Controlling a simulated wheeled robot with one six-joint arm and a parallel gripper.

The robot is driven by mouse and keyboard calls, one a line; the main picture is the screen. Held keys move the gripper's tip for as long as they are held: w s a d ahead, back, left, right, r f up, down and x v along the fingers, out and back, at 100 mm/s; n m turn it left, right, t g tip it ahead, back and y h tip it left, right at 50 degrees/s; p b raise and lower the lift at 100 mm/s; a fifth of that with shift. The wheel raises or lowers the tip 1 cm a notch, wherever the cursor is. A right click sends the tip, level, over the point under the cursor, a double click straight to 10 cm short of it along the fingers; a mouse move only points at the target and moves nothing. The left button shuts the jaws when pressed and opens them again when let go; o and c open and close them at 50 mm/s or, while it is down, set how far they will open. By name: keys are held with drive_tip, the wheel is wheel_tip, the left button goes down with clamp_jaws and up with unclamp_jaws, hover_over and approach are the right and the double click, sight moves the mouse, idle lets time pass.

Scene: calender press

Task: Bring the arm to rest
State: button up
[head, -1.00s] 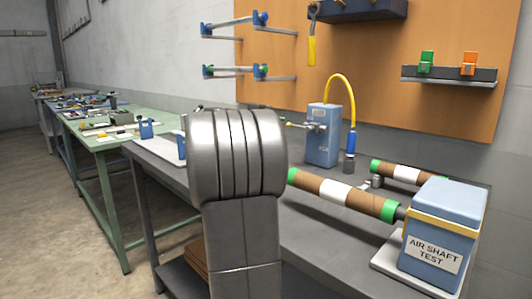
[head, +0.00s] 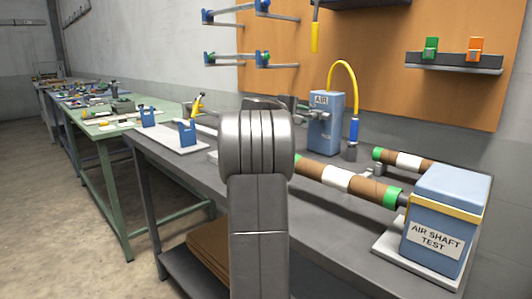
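My own arm stands upright in the middle of the head view as a grey metal link with a ribbed, rounded top. The arm's top overlaps the grey bench (head: 340,235) and the left end of the brown shaft (head: 349,183) with white and green bands. I see nothing held.
A blue AIR SHAFT TEST box (head: 443,218) stands at the bench's right end. A blue AIR unit (head: 325,120) with a yellow hose stands behind. A white plate (head: 165,138) with blue holders lies left.

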drive_tip(key=shift+s+a, duration=0.1)
drive_tip(key=shift+a, duration=0.05)
drive_tip(key=v, duration=1.4)
drive_tip(key=x, duration=1.4)
drive_tip(key=shift+d+r+p, duration=0.1)
drive_tip(key=shift+d+p, duration=0.1)
drive_tip(key=shift+p, duration=0.25)
drive_tip(key=shift+a+f+n+p, duration=0.1)
drive_tip(key=shift+f+n+p, duration=0.1)
drive_tip(key=shift+n+p, duration=0.35)
drive_tip(key=shift+f+n, duration=0.25)
drive_tip(key=shift+f, duration=0.05)
drive_tip(key=shift+r, duration=0.1)
